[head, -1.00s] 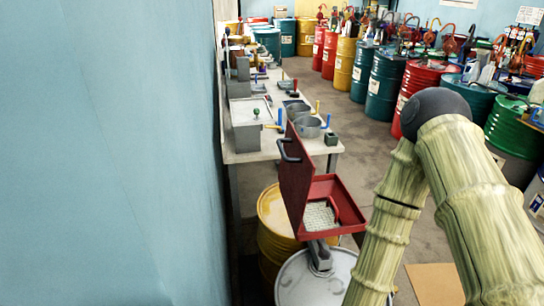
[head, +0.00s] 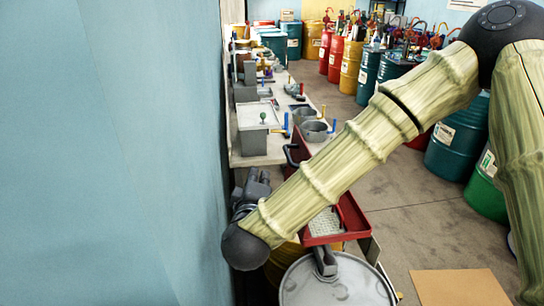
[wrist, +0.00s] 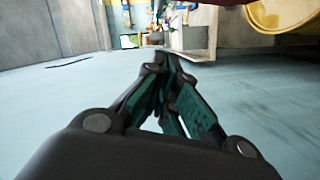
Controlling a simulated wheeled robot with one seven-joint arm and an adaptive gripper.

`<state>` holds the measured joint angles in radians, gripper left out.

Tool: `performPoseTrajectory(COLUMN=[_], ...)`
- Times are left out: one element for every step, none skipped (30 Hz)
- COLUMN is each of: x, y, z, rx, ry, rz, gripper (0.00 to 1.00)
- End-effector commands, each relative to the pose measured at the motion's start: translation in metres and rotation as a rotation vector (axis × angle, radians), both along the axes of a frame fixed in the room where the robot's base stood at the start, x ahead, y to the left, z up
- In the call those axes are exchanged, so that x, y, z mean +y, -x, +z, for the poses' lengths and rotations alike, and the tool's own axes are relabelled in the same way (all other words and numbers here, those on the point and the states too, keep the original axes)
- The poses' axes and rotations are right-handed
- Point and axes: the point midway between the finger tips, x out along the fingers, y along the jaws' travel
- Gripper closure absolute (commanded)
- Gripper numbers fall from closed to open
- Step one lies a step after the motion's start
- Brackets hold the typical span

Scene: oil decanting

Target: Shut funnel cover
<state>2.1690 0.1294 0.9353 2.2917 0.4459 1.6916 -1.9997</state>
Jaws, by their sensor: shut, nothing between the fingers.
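The red square funnel (head: 352,217) with a mesh floor stands on top of a pale grey drum (head: 338,284). Its red cover (head: 301,143) is raised on the left side, and its dark handle (head: 291,154) shows above my arm. My arm crosses in front and hides most of the cover and part of the funnel. My gripper (head: 258,182) is to the left of the cover, low between it and the blue wall. In the wrist view my gripper (wrist: 163,60) has its fingers together with nothing between them. A red strip, perhaps the cover or funnel, shows at the top edge there.
The blue wall (head: 140,150) is close on the left. A workbench (head: 245,158) with pots and tools stands behind the funnel. A yellow drum (wrist: 285,12) shows at the wrist view's upper right. Coloured drums line the back right.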

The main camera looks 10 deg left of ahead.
Motion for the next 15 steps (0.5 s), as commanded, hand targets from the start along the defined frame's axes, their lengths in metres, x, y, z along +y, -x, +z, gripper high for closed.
performPoseTrajectory(x=[0.001,0.0,0.001,0.001,0.001,0.001,0.001,0.001,0.001,0.001,0.001,0.001,0.001,0.001,0.002], y=[0.0,-0.001,-0.001,-0.002,-0.003,-0.005,-0.006,-0.009,-0.013,-0.016,-0.019,-0.024,-0.028,-0.032,-0.037], z=[0.008,0.011,0.014,0.016,0.016,0.017,0.017,0.017,0.016,0.016,0.016,0.016,0.015,0.015,0.015], rx=[-0.013,-0.019,-0.023,-0.025,-0.026,-0.025,-0.025,-0.025,-0.025,-0.024,-0.024,-0.023,-0.023,-0.023,-0.023], ry=[0.011,0.018,0.023,0.026,0.028,0.03,0.03,0.029,0.028,0.027,0.027,0.028,0.028,0.027,0.026], rz=[-0.006,-0.011,-0.014,-0.015,-0.015,-0.016,-0.016,-0.016,-0.016,-0.017,-0.017,-0.017,-0.017,-0.018,-0.017], gripper=[1.0,1.0,1.0,1.0,1.0,1.0,1.0,1.0,1.0,1.0,1.0,1.0,1.0,1.0,1.0])
